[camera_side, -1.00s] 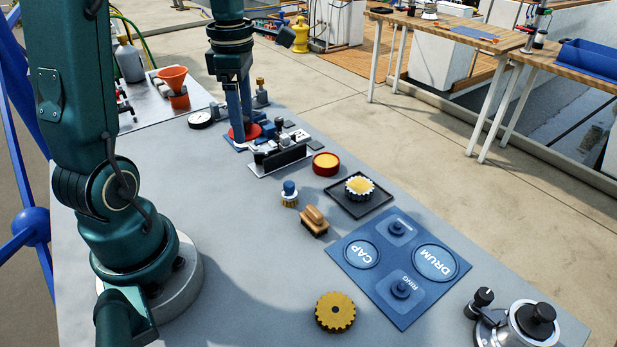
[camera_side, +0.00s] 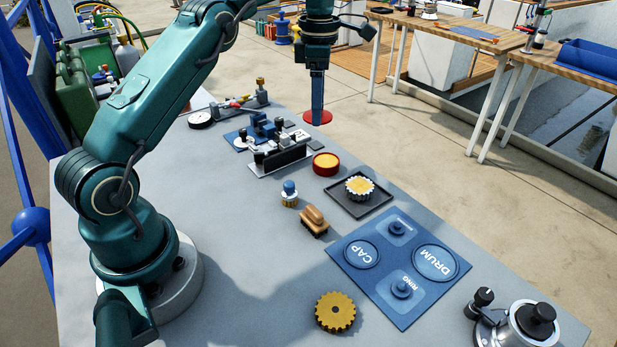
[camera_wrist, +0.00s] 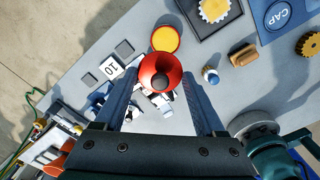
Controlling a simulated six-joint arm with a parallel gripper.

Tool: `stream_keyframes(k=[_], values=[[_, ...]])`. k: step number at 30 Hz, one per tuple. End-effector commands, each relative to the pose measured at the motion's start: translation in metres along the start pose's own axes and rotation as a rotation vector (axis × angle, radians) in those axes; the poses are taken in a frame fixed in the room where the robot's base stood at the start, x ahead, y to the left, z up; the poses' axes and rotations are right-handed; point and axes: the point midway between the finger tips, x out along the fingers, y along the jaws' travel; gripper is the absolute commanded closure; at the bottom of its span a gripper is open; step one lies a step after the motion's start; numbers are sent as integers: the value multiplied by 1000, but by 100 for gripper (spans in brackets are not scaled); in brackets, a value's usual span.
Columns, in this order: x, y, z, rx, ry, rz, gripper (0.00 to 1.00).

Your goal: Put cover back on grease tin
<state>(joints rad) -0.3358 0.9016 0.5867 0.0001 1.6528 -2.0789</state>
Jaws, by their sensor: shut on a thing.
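The grease tin (camera_side: 326,164) is a small red round tin, open, with yellow grease showing. It stands upright on the bench behind the black tray and also shows in the wrist view (camera_wrist: 166,39). My gripper (camera_side: 317,118) is shut on the red cover (camera_side: 325,118), a round disc. The gripper points down and holds the cover in the air, above and behind the tin in the side view. In the wrist view the cover (camera_wrist: 149,66) sits between the two blue fingers, just below the tin in the picture. The cover and tin are apart.
A black tray (camera_side: 382,205) holding a toothed wheel (camera_side: 360,187) stands beside the tin. A black-and-white fixture (camera_side: 280,158) is to the tin's left. A wooden brush (camera_side: 314,222), a small blue-topped brush (camera_side: 289,193) and a blue mat (camera_side: 350,280) lie nearer.

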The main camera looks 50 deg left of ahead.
Motion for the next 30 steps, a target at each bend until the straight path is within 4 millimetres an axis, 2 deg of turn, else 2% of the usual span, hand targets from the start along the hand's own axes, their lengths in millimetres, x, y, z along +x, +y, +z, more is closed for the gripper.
stream_keyframes(k=[6, 20, 30], values=[[18, -4, 16, 42, 1, -1, 81], [34, -9, 21, 60, 0, 0, 81], [65, -9, 20, 59, 1, -1, 81]])
